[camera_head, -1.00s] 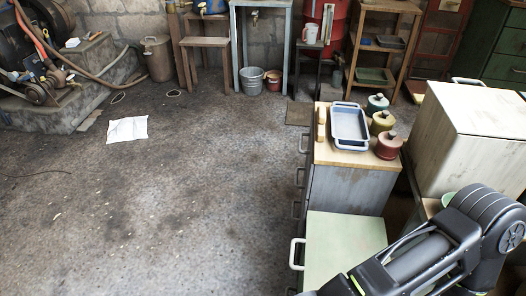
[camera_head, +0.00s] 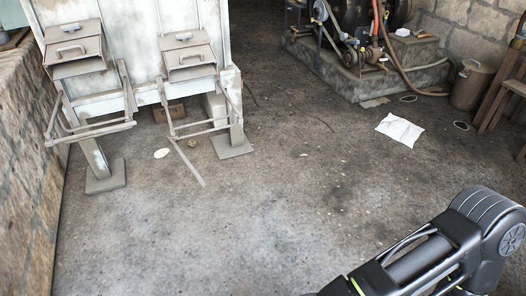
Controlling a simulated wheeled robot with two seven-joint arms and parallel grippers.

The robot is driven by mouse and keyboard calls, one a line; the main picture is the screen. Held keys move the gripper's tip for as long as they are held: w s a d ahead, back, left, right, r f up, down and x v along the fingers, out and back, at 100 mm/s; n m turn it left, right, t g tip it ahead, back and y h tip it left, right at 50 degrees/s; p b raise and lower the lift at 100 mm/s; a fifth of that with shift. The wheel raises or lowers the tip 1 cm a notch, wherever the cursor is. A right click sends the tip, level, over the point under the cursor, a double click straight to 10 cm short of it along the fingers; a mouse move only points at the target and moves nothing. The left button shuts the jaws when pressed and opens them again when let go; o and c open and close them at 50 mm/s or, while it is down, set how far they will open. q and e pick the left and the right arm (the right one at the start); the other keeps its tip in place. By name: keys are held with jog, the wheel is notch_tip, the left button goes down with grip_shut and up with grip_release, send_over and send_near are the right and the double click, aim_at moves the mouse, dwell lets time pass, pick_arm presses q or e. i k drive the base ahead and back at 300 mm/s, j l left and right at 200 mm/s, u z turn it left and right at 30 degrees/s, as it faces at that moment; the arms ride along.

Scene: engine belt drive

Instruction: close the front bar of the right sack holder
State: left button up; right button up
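Two sack holders of thin metal bars hang under hatches with handles at the front of a pale machine. The right sack holder (camera_head: 205,127) is under the right hatch (camera_head: 190,56); the left sack holder (camera_head: 92,128) is beside it. A thin bar (camera_head: 187,163) slants out from the right holder's front left corner toward the floor. It looks like the front bar swung out, but I cannot tell for sure. The left holder shows no such slanting bar. Neither gripper is in view. Only a black link of my arm shows at the lower right.
The machine's legs stand on foot plates (camera_head: 233,146). A stone wall (camera_head: 30,150) runs along the left edge. An engine (camera_head: 350,30) on a stone base and a white sheet (camera_head: 399,130) are to the right. The floor before the holders is clear.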

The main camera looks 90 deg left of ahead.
aim_at(172, 139)
jog(key=j+u, duration=0.15)
jog(key=u, duration=0.3)
jog(key=j+u, duration=0.15)
jog(key=u, duration=0.35)
jog(key=j+u, duration=0.15)
jog(key=u, duration=0.3)
jog(key=j+u, duration=0.2)
jog(key=u, duration=0.3)
jog(key=j+u, duration=0.15)
jog(key=u, duration=0.3)
jog(key=i+j+u, duration=0.2)
jog(key=u, duration=0.2)
jog(key=i+j+u, duration=0.35)
jog(key=i+j, duration=0.35)
jog(key=j+u, duration=0.2)
jog(key=i+j, duration=0.05)
jog(key=j, duration=0.05)
